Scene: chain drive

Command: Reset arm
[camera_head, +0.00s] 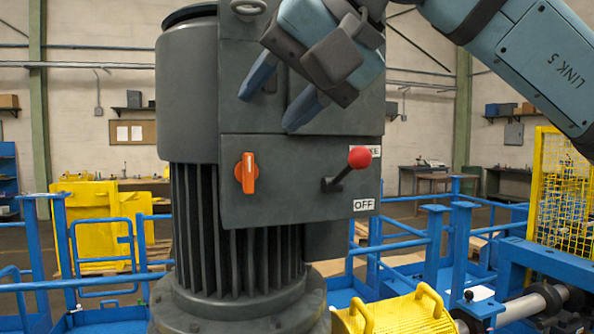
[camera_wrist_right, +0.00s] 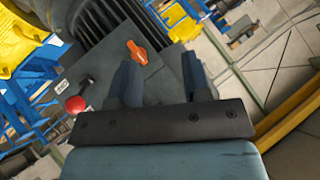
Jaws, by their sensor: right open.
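My right gripper (camera_head: 278,92) is at the top of the head view, in front of the upper part of the grey motor housing (camera_head: 187,90). Its two blue fingers are spread with nothing between them. In the right wrist view the open gripper (camera_wrist_right: 160,85) points toward the housing. A lever with a red knob (camera_head: 359,157) juts from the control box (camera_head: 290,205), above the OFF label (camera_head: 363,205). An orange switch (camera_head: 246,173) is on the left of the box. The red knob (camera_wrist_right: 75,104) and orange switch (camera_wrist_right: 137,52) also show in the wrist view. My left gripper is not in view.
A yellow ribbed cover (camera_head: 405,312) and a metal shaft (camera_head: 518,308) lie at the lower right. Blue railings (camera_head: 435,245) and a yellow mesh guard (camera_head: 560,195) stand to the right. Blue railings and yellow crates (camera_head: 92,225) are at the left.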

